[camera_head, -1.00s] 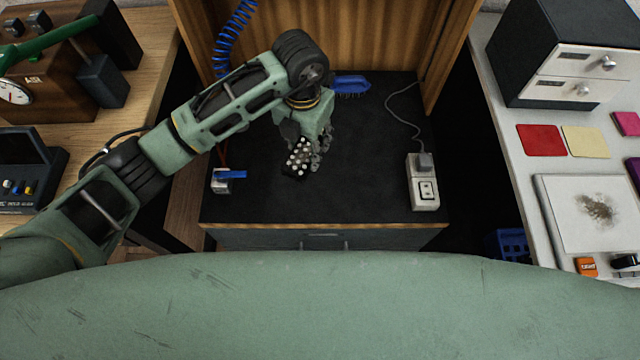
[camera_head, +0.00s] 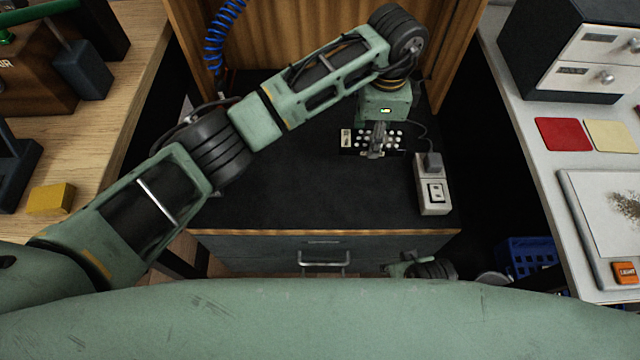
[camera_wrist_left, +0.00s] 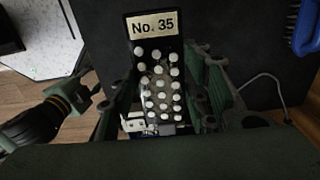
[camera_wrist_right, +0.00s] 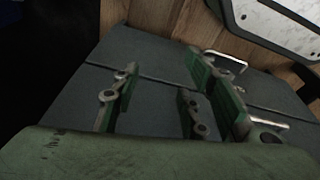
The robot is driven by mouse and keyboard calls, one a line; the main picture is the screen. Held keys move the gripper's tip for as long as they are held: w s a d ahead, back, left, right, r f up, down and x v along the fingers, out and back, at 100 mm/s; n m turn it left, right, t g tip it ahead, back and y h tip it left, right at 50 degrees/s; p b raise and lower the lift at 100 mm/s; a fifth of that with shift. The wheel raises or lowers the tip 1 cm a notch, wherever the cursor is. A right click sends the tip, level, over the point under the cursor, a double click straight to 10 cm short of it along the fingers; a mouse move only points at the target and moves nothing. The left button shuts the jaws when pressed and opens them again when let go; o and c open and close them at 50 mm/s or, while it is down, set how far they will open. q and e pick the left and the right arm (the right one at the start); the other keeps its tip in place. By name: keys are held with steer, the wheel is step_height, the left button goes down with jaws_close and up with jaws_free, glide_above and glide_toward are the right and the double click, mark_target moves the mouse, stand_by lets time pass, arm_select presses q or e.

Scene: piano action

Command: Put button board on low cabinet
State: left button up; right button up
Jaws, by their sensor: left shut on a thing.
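The button board (camera_head: 348,141) is black with rows of white round buttons and a "No. 35" plate; its face also shows in the left wrist view (camera_wrist_left: 153,60). My left gripper (camera_head: 377,143) is shut on it, with fingers along both long sides. It is over the right part of the low cabinet's dark top (camera_head: 290,195), near the power socket; I cannot tell whether the board touches the top. My right gripper (camera_wrist_right: 158,75) is open and empty, in front of the cabinet's grey drawer fronts (camera_wrist_right: 65,105).
The white power socket (camera_head: 433,192) with a plug and grey cable stands at the cabinet's right edge. A blue brush (camera_wrist_left: 306,30) shows in the left wrist view. The front middle of the top is clear. A wooden desk is left, a white table right.

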arm_select(q)
glide_above(320, 184)
step_height(320, 184, down, 7)
steer(key=shift+f, duration=0.1)
steer(key=shift+f+b, duration=0.55)
steer(key=shift+f, duration=1.3)
arm_select(e)
steer(key=shift+w+r, duration=0.15)
steer(key=shift+r, duration=0.9)
steer(key=shift+w+r, duration=0.1)
steer(key=shift+r, duration=0.95)
arm_select(q)
steer(key=shift+f, duration=0.15)
steer(key=o, duration=1.3)
arm_select(e)
steer(key=shift+r, duration=0.15)
arm_select(q)
steer(key=shift+r, duration=0.4)
step_height(320, 184, up, 12)
steer(key=p, duration=0.2)
steer(key=shift+f, duration=0.25)
arm_select(e)
step_height(320, 184, down, 8)
steer(key=s, duration=0.1)
steer(key=shift+s, duration=0.35)
steer(key=shift+d, duration=0.1)
